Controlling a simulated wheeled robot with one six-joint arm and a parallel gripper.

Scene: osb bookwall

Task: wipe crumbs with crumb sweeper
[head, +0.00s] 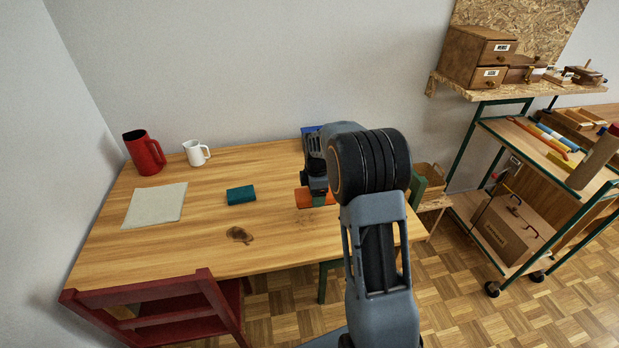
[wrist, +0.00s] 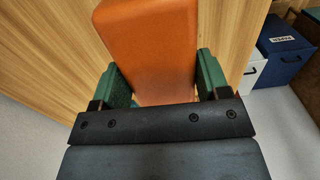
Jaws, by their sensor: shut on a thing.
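My gripper (head: 318,197) is over the right part of the wooden table (head: 200,262). Its green fingers are shut on an orange block-like thing, which I take for the crumb sweeper (head: 303,199). In the wrist view the orange sweeper (wrist: 150,40) sits between the two green pads of my gripper (wrist: 163,82). It is low at the tabletop; I cannot tell whether it touches. A dark brown patch (head: 240,235) lies near the table's front edge, left of my gripper. I cannot tell whether it is crumbs or a mark in the wood. My arm hides part of the table's right side.
A teal block (head: 241,195) lies mid-table. A pale cloth (head: 155,205), a red jug (head: 144,153) and a white pitcher (head: 196,153) stand or lie at the left. A red chair (head: 165,310) is at the front. A green-framed shelf cart (head: 520,190) stands right.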

